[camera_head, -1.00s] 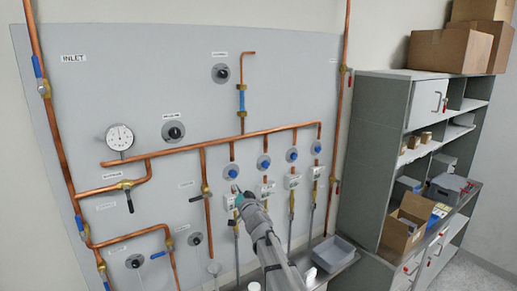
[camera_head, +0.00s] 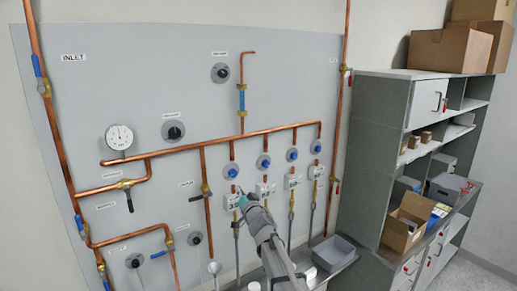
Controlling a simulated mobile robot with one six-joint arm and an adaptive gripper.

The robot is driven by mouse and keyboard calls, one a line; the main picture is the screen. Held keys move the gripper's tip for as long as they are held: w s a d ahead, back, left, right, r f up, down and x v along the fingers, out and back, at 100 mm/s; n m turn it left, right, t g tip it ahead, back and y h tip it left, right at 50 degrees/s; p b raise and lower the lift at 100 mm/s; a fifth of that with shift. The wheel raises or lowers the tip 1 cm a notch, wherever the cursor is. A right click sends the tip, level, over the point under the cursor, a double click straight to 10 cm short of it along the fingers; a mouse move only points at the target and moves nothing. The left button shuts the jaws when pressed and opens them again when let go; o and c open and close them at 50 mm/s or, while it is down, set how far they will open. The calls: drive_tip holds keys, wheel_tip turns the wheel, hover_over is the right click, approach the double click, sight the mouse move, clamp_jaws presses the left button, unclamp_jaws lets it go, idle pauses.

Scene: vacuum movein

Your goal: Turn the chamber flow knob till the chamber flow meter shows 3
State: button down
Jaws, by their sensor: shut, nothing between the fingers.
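My gripper (camera_head: 239,190) is shut and empty, at the end of my arm, just below the leftmost blue knob (camera_head: 232,172). It looks apart from that knob, though the depth gap is hard to judge. Further round knobs stand on the grey panel: a black one at the top (camera_head: 221,73), one at upper left (camera_head: 174,131) and one lower down (camera_head: 195,238). A blue vertical tube, possibly a flow meter (camera_head: 241,101), is on the copper pipe beside the top knob.
A round white dial gauge (camera_head: 119,137) is at left. Several copper pipes and valve handles stick out from the panel. White boxes (camera_head: 265,189) sit under the blue knobs. A grey bin (camera_head: 333,252) is below right, beside a shelf unit (camera_head: 375,150) with cardboard boxes.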

sight(228, 178)
drive_tip(key=shift+s+d+f, duration=0.1)
drive_tip(key=shift+d, duration=0.2)
idle(0.5)
drive_tip(key=shift+a+f+x, duration=0.15)
drive_tip(key=shift+f+x, duration=0.1)
drive_tip(key=shift+x, duration=0.9)
drive_tip(key=shift+a+f+x, duration=0.15)
drive_tip(key=shift+f+x, duration=0.05)
drive_tip(key=shift+x, duration=0.9)
drive_tip(key=shift+a+f+x, duration=0.15)
drive_tip(key=shift+f+x, duration=0.1)
drive_tip(key=shift+x, duration=0.9)
drive_tip(key=shift+r+p, duration=0.35)
drive_tip(key=shift+r, duration=0.05)
drive_tip(key=shift+s+a+f+b, duration=0.1)
drive_tip(key=shift+s+f+b, duration=0.05)
drive_tip(key=shift+f+b, duration=0.25)
drive_tip(key=r+v, duration=0.1)
drive_tip(key=v, duration=0.5)
drive_tip(key=shift+d+r, duration=0.15)
drive_tip(key=shift+d, duration=0.25)
idle(0.3)
